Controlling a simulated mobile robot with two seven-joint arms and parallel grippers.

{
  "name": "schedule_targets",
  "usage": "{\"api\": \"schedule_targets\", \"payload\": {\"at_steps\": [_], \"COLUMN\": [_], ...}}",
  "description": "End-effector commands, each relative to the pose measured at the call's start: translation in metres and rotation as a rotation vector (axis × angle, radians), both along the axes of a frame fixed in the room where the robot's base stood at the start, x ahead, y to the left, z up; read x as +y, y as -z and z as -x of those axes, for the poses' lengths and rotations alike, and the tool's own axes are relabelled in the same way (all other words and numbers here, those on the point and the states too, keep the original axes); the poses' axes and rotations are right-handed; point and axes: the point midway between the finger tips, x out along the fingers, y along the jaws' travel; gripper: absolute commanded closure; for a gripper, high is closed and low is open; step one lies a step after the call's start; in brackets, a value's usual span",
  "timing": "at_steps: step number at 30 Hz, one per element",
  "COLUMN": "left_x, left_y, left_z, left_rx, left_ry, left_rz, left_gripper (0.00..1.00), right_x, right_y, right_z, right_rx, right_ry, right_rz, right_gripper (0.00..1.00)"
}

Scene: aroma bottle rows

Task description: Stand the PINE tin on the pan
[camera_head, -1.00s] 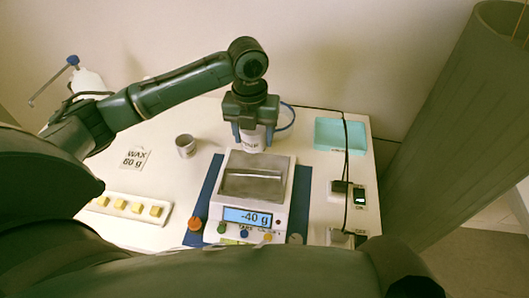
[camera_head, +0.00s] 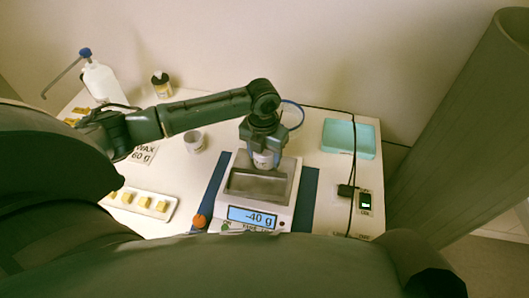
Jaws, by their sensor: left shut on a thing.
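The gripper points down from above and hides the upper part of the tin. My right gripper is not in view.
The scale stands on a blue mat (camera_head: 307,190). A small grey cup (camera_head: 195,142) and a white tray (camera_head: 146,204) of yellow blocks are to the left. A teal box (camera_head: 349,139), a black cable and a switch (camera_head: 365,202) are right. A dark-topped jar (camera_head: 161,84) stands at back left.

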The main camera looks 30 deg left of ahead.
Motion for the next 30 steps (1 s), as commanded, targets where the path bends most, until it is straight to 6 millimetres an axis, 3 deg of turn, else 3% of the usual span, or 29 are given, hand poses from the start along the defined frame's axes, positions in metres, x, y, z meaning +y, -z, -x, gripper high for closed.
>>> {"api": "schedule_targets", "payload": {"at_steps": [10,11,18,26,30], "left_x": [0.000,0.000,0.000,0.000,0.001], "left_y": [0.004,0.004,0.003,0.002,-0.010], "left_z": [0.000,0.000,0.000,-0.001,-0.001], "left_rx": [-0.001,-0.001,-0.001,-0.002,-0.003], "left_ry": [0.000,0.000,0.000,0.000,0.000], "left_rz": [0.000,0.000,0.000,0.000,0.000], "left_gripper": [0.68,0.43,0.24,0.23,0.23], "right_x": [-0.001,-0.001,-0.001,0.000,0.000], "right_y": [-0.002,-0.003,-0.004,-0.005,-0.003], "right_z": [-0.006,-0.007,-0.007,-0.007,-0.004], "right_rx": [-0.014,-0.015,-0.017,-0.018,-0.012], "right_ry": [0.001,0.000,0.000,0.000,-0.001], "right_rz": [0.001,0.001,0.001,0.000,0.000], "right_gripper": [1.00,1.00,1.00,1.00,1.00]}}
